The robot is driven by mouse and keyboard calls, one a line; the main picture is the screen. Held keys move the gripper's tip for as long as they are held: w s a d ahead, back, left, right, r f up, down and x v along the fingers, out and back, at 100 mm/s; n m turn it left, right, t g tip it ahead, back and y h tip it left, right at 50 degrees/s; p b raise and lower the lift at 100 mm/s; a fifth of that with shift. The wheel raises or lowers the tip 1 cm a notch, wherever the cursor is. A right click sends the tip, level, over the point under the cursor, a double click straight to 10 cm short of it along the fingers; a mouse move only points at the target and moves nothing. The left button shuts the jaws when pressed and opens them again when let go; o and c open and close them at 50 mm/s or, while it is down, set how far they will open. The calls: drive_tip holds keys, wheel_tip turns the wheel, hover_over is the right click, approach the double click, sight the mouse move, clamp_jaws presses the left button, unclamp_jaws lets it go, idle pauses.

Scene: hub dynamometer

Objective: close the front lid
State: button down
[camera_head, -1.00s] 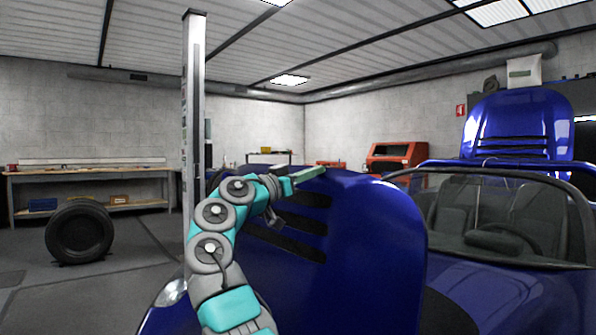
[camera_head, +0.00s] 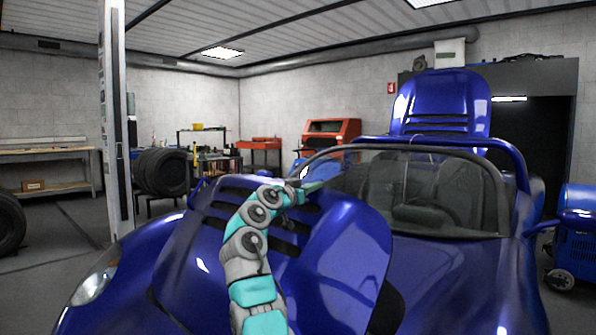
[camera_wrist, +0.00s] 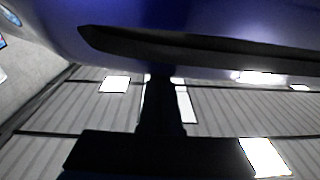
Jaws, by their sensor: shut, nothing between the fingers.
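The front lid (camera_head: 345,245) is a glossy blue panel with dark slots on the car's front. It is partly raised and tilted in the head view, with a dark gap at its lower right edge. My gripper (camera_head: 316,186) is at the lid's upper edge, in front of the windshield, shut and empty. In the wrist view, the blue lid (camera_wrist: 230,18) with a dark slot spans the top. The dark gripper silhouette (camera_wrist: 162,80) reaches up towards it. I cannot tell whether it touches the lid.
The windshield (camera_head: 460,195) stands behind the lid. A raised blue rear lid (camera_head: 440,100) is at the car's back. A grey post (camera_head: 115,120) and tires (camera_head: 162,172) are at the left. A blue wheeled machine (camera_head: 575,245) stands at the right.

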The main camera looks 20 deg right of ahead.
drive_tip(key=w+d+f, duration=0.3)
drive_tip(key=d+f, duration=0.2)
drive_tip(key=f, duration=0.3)
drive_tip(key=w+d+f+y, duration=0.1)
drive_tip(key=w+d+f, duration=0.3)
drive_tip(key=d+f, duration=0.2)
wheel_tip(320, 180, down, 2)
drive_tip(key=shift+w+g+p, duration=0.15)
drive_tip(key=shift+g+p, duration=0.2)
drive_tip(key=shift+g, duration=0.05)
